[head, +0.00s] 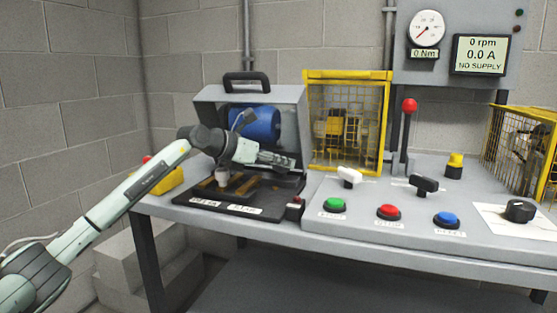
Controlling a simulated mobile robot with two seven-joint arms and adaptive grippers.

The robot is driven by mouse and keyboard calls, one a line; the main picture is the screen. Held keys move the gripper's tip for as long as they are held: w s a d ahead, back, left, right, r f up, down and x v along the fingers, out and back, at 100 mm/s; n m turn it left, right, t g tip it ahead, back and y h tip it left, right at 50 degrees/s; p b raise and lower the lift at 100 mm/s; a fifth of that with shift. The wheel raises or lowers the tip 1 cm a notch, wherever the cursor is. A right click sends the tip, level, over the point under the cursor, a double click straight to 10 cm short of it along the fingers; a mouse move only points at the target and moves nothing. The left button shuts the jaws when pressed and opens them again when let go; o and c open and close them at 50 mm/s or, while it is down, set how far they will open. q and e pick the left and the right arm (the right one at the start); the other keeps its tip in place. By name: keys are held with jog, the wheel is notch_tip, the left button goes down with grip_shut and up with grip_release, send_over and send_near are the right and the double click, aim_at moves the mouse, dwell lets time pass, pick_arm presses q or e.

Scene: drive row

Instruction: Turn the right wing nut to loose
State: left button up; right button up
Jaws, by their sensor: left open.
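My left gripper (286,164) is open and reaches in from the left, in front of the blue motor (262,124) under the grey hood. Its fingers point right, above the right part of the dark base plate (232,205). I cannot make out the right wing nut for certain; the gripper and wrist cover part of the base. A small pale upright piece (222,176) stands on the left part of the base. Two labels on the plate's front edge are too small to read surely. My right gripper is not in view.
A yellow mesh guard (345,122) stands close right of the hood (291,98). The console has a white T-handle (349,176), a black T-handle (424,185), green (334,204), red (389,211) and blue (447,219) buttons, and a red-knobbed lever (409,106).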

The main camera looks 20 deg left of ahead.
pick_arm(q)
grip_shut()
dwell(0.3)
